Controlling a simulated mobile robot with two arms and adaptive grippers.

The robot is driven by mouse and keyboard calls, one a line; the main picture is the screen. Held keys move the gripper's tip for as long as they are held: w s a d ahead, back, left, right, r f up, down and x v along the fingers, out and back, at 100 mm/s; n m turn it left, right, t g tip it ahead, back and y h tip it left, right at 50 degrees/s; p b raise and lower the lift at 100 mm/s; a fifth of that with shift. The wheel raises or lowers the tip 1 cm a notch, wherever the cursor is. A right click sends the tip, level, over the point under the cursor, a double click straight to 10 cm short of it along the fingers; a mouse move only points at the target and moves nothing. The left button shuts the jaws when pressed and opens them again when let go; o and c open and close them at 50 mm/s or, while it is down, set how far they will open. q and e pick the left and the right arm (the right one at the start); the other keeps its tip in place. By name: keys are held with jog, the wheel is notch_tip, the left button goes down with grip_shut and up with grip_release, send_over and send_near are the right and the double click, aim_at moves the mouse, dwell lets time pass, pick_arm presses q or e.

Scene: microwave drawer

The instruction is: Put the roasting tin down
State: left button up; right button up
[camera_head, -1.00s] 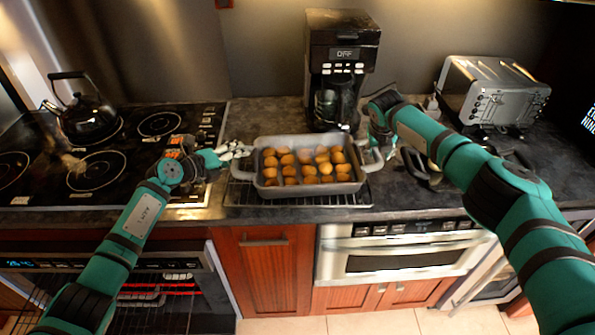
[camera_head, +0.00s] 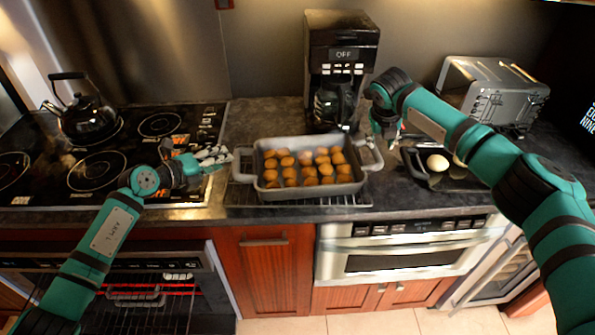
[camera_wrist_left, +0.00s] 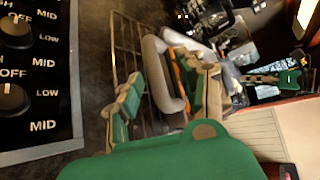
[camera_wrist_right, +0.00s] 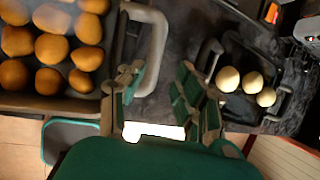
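The grey roasting tin (camera_head: 262,191), filled with rows of golden round pieces, sits level on a wire rack (camera_head: 238,196) on the dark counter. My left gripper (camera_head: 217,157) is open beside the tin's left handle (camera_head: 241,163). In the left wrist view that handle (camera_wrist_left: 163,75) lies between the spread fingers (camera_wrist_left: 168,98), apparently unclamped. My right gripper (camera_head: 391,142) is open and empty, just right of the tin's right handle (camera_head: 374,154). In the right wrist view the handle (camera_wrist_right: 155,50) passes near the left finger of the open gripper (camera_wrist_right: 160,103).
A coffee machine (camera_head: 342,45) stands behind the tin. A dark tray (camera_head: 412,163) with pale round items lies to the right, close to my right gripper, with a toaster (camera_head: 495,88) behind. The cooktop (camera_head: 150,150) with a black kettle (camera_head: 88,113) is at left.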

jog(key=v, duration=0.5)
jog(key=shift+a, duration=0.1)
dwell(0.3)
